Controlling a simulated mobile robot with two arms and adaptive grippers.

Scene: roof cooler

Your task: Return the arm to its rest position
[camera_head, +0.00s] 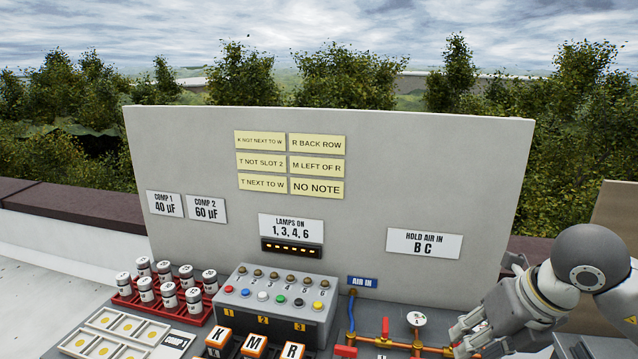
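My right arm comes in from the right edge, bent at a dark grey joint. My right gripper (468,335) is low at the right, in front of the right end of the air pipes. From this angle I cannot tell whether its fingers are apart or closed. A bit of red shows by the fingers; I cannot tell whether they touch it. My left gripper is not in view.
An upright grey panel (370,150) with notes stands behind the bench. Red racks of capacitors (170,295), a button box (275,297), orange-framed K, M and R blocks (254,345) and air pipes with a gauge (417,319) fill the front. Open space lies above the panel.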

